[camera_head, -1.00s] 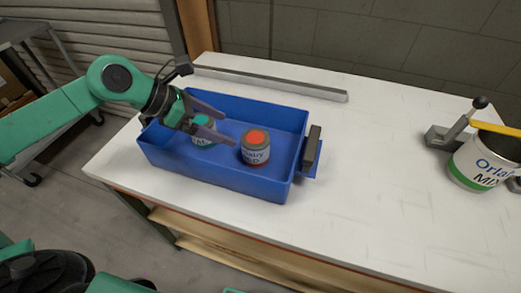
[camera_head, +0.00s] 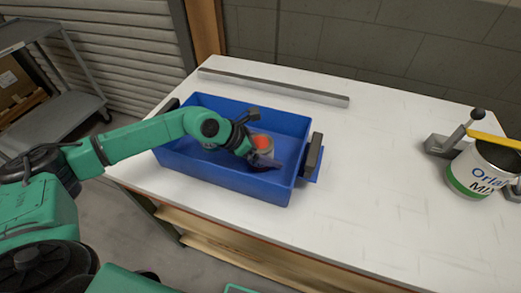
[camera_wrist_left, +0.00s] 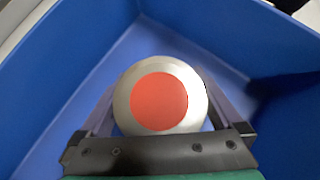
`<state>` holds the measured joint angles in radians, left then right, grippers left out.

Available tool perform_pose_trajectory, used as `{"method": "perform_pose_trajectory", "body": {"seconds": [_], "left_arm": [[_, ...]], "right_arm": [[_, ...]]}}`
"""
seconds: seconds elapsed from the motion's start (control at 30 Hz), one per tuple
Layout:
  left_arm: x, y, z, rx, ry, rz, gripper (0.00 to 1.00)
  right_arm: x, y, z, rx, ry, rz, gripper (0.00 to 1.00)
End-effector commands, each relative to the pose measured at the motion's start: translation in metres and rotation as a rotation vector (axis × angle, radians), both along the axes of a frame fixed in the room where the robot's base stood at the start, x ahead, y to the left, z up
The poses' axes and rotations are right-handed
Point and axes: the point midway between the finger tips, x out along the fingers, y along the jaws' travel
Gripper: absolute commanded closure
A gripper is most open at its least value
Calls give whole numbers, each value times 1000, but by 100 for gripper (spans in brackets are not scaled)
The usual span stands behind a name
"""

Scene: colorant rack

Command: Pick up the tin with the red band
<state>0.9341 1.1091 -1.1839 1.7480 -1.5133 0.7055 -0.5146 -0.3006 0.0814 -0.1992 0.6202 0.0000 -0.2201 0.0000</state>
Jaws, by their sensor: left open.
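The tin with a red disc on its lid (camera_head: 263,142) stands in the blue bin (camera_head: 170,163), partly covered by my left gripper in the head view. My left gripper (camera_head: 266,154) is open and reaches down into the bin at this tin. In the left wrist view the tin (camera_wrist_left: 159,98) shows from above, with its red lid disc and pale rim. The open fingers lie on either side of it; whether they touch it I cannot tell. The band on its side is hidden. My right gripper is not in view.
The bin's walls rise close around the gripper. A grey bar (camera_head: 275,86) lies behind the bin on the white table (camera_head: 370,160). A large tin with a green band (camera_head: 478,178) stands in a clamp at the right. The table between is clear.

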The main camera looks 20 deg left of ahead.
Motion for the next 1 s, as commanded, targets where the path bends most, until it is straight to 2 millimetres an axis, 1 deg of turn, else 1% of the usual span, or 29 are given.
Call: {"method": "perform_pose_trajectory", "body": {"seconds": [0.03,0.07,0.1,0.17,0.2,0.23,0.27,0.5,0.57,0.67,0.77,0.87,1.0], "left_arm": [[0,0,0,0,0,0,0],[0,0,0,0,0,0,8],[0,0,0,0,0,0,23],[0,0,0,0,0,0,46],[0,0,0,0,0,0,61],[0,0,0,-1,-1,0,73],[0,0,1,-2,-1,0,77],[0,0,2,-1,-2,1,77],[1,0,6,-2,-3,0,77],[1,0,17,-3,-5,1,77],[1,0,38,-3,-8,1,77],[1,0,70,-2,-10,-1,77],[1,-1,125,-2,-11,-2,77]], "right_arm": [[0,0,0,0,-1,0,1],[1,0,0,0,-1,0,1],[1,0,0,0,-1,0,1],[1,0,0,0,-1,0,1],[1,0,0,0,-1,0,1],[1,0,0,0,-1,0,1],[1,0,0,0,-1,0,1],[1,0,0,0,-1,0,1],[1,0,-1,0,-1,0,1],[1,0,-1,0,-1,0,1],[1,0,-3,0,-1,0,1],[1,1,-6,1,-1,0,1],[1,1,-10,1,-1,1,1]]}}
